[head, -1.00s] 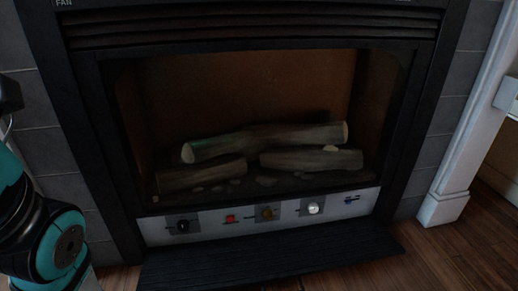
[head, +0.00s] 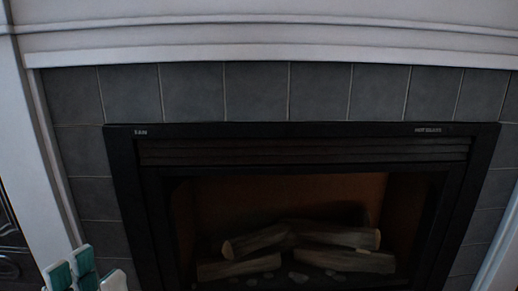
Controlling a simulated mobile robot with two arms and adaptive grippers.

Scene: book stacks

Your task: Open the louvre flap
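The black fireplace (head: 140,215) fills the lower right of the head view. A dark slatted louvre strip (head: 300,151) runs across its top, under the frame lettered "FAN" and "HOT GLASS". The control strip and the dark panel at the fireplace's foot are below the picture now. My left gripper (head: 84,274) shows at the bottom left corner, only in part, with teal and white finger parts. It is apart from the louvre strip and in front of the left tiles. Its finger gap is not clear. My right gripper is not in view.
Grey tiles (head: 255,92) surround the fireplace, and a white mantel (head: 270,45) runs above them. A white upright (head: 40,150) stands at the left. Imitation logs (head: 300,240) lie in the firebox. The space before the upper louvre looks free.

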